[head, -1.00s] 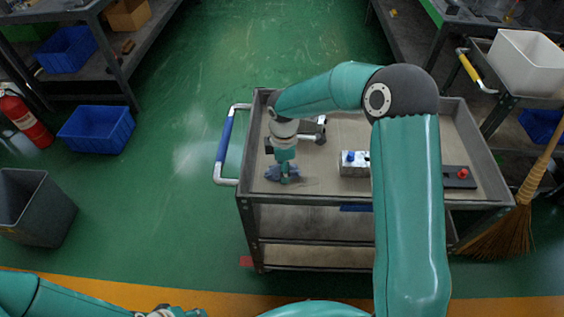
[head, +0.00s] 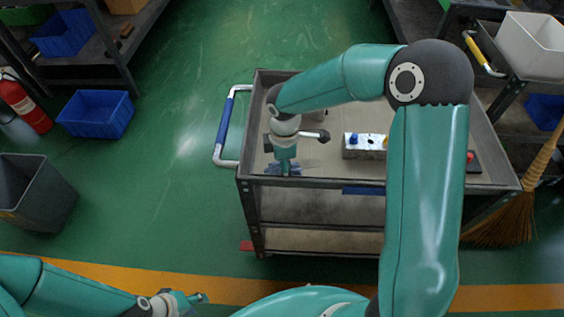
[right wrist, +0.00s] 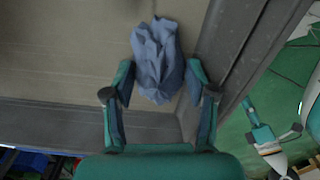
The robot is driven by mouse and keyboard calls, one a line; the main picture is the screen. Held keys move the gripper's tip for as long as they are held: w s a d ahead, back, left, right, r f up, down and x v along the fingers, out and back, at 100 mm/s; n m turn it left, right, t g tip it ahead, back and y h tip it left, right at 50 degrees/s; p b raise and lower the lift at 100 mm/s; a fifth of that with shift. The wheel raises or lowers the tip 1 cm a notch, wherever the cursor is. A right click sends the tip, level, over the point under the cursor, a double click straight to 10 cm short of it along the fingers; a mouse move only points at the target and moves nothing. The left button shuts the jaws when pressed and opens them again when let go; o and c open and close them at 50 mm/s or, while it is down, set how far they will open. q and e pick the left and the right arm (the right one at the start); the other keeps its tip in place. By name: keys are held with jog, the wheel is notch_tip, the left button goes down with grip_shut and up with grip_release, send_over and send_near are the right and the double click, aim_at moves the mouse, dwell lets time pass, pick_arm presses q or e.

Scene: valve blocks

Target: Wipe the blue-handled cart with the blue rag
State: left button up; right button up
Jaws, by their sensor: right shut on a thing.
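The blue-handled cart (head: 245,172) stands in front of me, its blue handle (head: 226,122) on its left end. My right gripper (head: 285,160) points down at the near left corner of its top tray. It is shut on the crumpled blue rag (right wrist: 157,62), which lies against the tray surface near the rim. The rag also shows partly under the gripper in the head view (head: 284,170). My left gripper (head: 190,300) is low at the bottom left, away from the cart; its jaw opening is unclear.
On the tray are a silver block (head: 364,147) with a blue knob, a dark block with a red knob (head: 471,156) partly behind my arm, and a dark lever piece (head: 318,135) beside the gripper. A broom (head: 500,222) and yellow-handled cart (head: 483,53) stand right.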

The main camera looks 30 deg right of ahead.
jog(key=shift+r+p, duration=2.35)
jog(key=shift+r, duration=0.65)
jog(key=shift+r+p, duration=1.25)
jog(key=shift+r, duration=0.3)
